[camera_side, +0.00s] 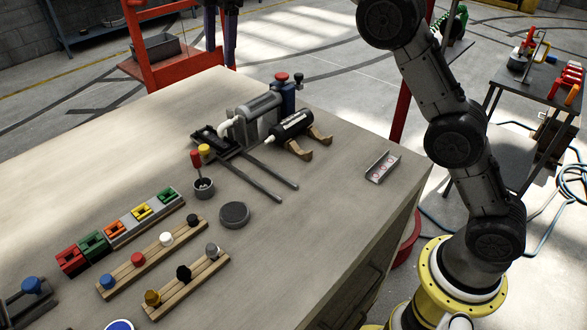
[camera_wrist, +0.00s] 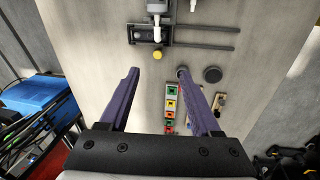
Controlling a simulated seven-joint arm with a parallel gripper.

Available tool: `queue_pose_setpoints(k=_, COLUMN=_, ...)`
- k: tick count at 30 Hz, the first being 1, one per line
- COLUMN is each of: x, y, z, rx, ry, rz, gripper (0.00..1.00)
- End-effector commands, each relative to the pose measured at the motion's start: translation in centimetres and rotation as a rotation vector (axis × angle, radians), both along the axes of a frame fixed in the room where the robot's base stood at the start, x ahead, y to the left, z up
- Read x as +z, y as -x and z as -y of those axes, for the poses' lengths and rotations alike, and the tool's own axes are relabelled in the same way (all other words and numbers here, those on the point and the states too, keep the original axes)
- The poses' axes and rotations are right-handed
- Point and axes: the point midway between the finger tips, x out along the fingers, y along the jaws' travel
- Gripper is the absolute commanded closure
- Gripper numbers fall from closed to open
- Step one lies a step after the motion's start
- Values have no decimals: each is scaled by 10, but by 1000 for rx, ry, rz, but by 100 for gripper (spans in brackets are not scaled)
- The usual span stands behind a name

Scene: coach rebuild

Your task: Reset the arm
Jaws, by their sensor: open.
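My gripper (camera_wrist: 160,70) shows in the wrist view with its two purple fingers spread apart and nothing between them. Its purple fingers also hang at the top edge of the side view, beyond the far end of the worktable (camera_side: 330,220). My arm curves up on the right of the side view and leaves the frame at the top. The wrist view looks down over the table, with the gripper apart from the objects on it. The rest of the wrist is cut off in the side view.
Colored blocks (camera_side: 118,230), wooden racks of pegs (camera_side: 190,283), a dark round disc (camera_side: 234,214) and a grey cylinder assembly (camera_side: 258,118) with rails stand on the table. A small plate (camera_side: 383,166) lies near the right edge. A red cart (camera_side: 165,68) stands behind. The table's front right is clear.

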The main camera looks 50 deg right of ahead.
Motion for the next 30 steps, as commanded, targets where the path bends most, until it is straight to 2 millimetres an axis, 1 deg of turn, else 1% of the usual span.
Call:
queue_pose_setpoints(k=1, x=20, y=17, z=10, rx=-22, ry=-5, rz=19, gripper=36)
queue_pose_setpoints(k=3, x=39, y=37, z=20, rx=-58, ry=-14, rz=42, gripper=36)
queue_pose_setpoints(k=5, x=53, y=56, z=29, rx=-95, ry=-23, rz=60, gripper=36)
queue_pose_setpoints(k=6, x=61, y=69, z=35, rx=-121, ry=-30, rz=74, gripper=36)
queue_pose_setpoints(k=8, x=71, y=88, z=43, rx=-164, ry=-40, rz=91, gripper=36)
queue_pose_setpoints(k=10, x=79, y=112, z=52, rx=-219, ry=-55, rz=114, gripper=36)
queue_pose_setpoints(k=12, x=84, y=137, z=60, rx=-278, ry=-71, rz=134, gripper=36)
queue_pose_setpoints(k=14, x=86, y=159, z=67, rx=-330, ry=-86, rz=150, gripper=36)
queue_pose_setpoints(k=15, x=85, y=173, z=71, rx=-369, ry=-96, rz=161, gripper=36)
queue_pose_setpoints(k=19, x=76, y=220, z=82, rx=-498, ry=-136, rz=195, gripper=36)
queue_pose_setpoints(k=21, x=65, y=246, z=87, rx=-573, ry=-159, rz=210, gripper=36)
queue_pose_setpoints(k=23, x=53, y=267, z=91, rx=-641, ry=-183, rz=224, gripper=36)
queue_pose_setpoints(k=24, x=43, y=281, z=93, rx=-687, ry=-198, rz=231, gripper=36)
queue_pose_setpoints(k=26, x=27, y=300, z=97, rx=-759, ry=-224, rz=242, gripper=36)
queue_pose_setpoints(k=27, x=15, y=312, z=98, rx=-810, ry=-242, rz=247, gripper=36)
queue_pose_setpoints(k=29, x=-5, y=330, z=100, rx=-885, ry=-268, rz=253, gripper=36)
queue_pose_setpoints(k=30, x=-20, y=341, z=101, rx=-936, ry=-286, rz=255, gripper=36)
